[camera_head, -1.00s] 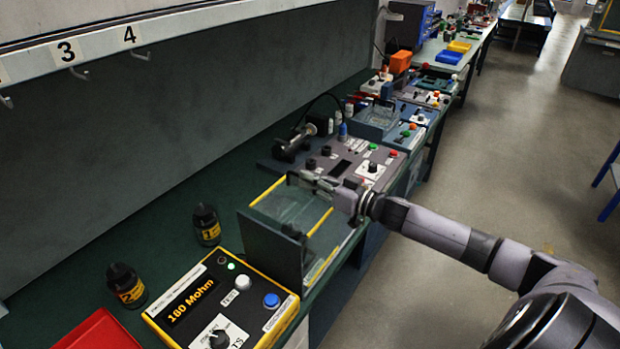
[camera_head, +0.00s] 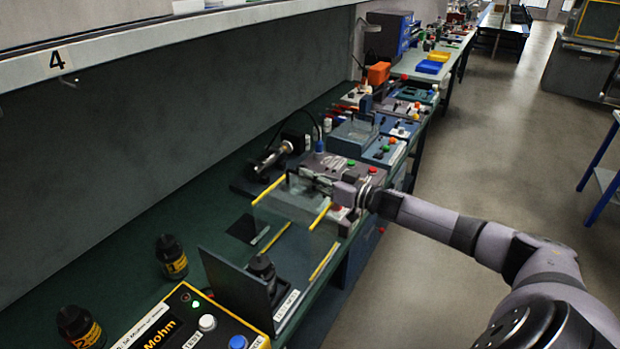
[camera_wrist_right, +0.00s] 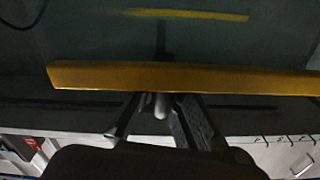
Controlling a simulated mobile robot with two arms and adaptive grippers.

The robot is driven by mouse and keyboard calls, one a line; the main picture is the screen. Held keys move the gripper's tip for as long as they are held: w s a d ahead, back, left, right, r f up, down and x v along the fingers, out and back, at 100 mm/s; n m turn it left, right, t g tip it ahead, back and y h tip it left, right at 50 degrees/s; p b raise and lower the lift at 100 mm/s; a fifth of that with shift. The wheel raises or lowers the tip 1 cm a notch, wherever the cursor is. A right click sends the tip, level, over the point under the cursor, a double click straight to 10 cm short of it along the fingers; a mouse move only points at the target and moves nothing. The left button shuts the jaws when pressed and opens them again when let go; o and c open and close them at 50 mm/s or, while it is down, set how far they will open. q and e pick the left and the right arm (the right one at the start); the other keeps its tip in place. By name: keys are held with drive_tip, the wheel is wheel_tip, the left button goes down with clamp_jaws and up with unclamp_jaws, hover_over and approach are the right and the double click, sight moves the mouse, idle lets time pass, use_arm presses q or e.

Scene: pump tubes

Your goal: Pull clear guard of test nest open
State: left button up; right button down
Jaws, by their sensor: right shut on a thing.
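The test nest has a dark upright panel (camera_head: 232,288) at its near end, a black fixture (camera_head: 262,268) beside it and yellow strips along its bed (camera_head: 285,245). The clear guard (camera_head: 292,203), with yellow edges, stands at the far part of the nest, away from the near panel. My right gripper (camera_head: 300,180) is at the guard's far side and is shut on the guard, though the exact contact is hard to see. In the right wrist view, the gripper's fingers (camera_wrist_right: 158,106) are against the guard's yellow edge (camera_wrist_right: 190,78). My left gripper is not in view.
A yellow-edged meter (camera_head: 190,325) and two dark bottles (camera_head: 172,257) stand at the near left. A grey control box (camera_head: 345,172) with buttons and a cylindrical device (camera_head: 272,158) are close beyond the guard.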

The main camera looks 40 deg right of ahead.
drive_tip(key=c, duration=1.7)
unclamp_jaws()
drive_tip(key=shift+r, duration=0.1)
drive_tip(key=shift+s, duration=0.1)
drive_tip(key=shift+s+d+f, duration=0.1)
drive_tip(key=shift+s+f, duration=0.5)
drive_tip(key=v, duration=1)
drive_tip(key=shift+s+d+r, duration=0.25)
drive_tip(key=shift+d+r, duration=0.05)
drive_tip(key=shift+r, duration=0.05)
